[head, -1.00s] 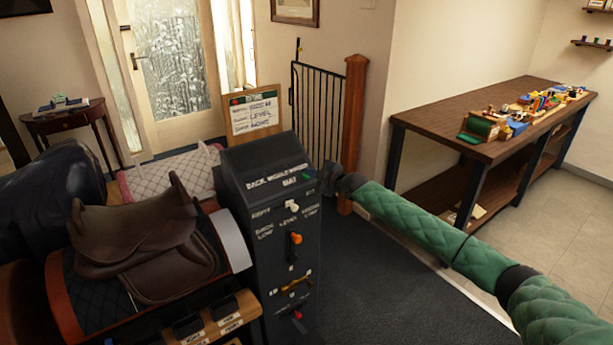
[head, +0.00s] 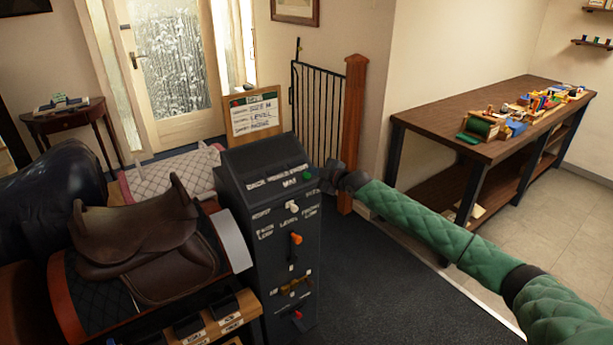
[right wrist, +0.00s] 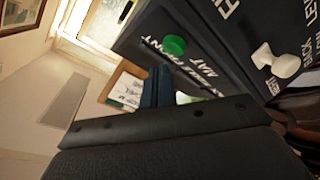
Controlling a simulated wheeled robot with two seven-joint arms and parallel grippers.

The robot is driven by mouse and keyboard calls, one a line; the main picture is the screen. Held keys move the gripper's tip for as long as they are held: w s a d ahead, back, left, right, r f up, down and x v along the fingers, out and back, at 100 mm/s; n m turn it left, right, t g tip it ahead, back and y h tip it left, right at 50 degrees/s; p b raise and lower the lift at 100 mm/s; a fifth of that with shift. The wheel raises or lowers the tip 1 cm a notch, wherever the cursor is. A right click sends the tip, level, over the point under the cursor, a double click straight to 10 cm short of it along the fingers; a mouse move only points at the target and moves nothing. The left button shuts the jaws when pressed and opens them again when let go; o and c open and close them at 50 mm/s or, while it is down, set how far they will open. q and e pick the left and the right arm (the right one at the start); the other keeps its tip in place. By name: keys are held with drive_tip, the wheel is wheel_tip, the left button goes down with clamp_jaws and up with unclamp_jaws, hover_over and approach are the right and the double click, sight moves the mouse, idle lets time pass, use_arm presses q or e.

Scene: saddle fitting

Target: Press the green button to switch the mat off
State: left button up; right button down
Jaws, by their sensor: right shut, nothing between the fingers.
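The green button (head: 308,173) is on the sloping top of a dark control cabinet (head: 262,235), at its right end by the word MAT. It also shows clear and uncovered in the right wrist view (right wrist: 174,45). My right gripper (head: 328,176) is just right of the button in the head view, by the cabinet's top right edge. Whether the button is pushed in cannot be told. My left gripper is out of view.
A white knob (head: 291,206) and an orange-handled lever (head: 295,239) are on the cabinet front. A brown saddle (head: 140,230) on a stand is left of it. A wooden post (head: 354,130) with a black gate is behind my right wrist. A workbench (head: 440,125) stands at right.

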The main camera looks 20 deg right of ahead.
drive_tip(key=s+r+p, duration=0.2)
drive_tip(key=r, duration=0.1)
drive_tip(key=s+d+r+p, duration=0.1)
drive_tip(key=shift+r, duration=0.4)
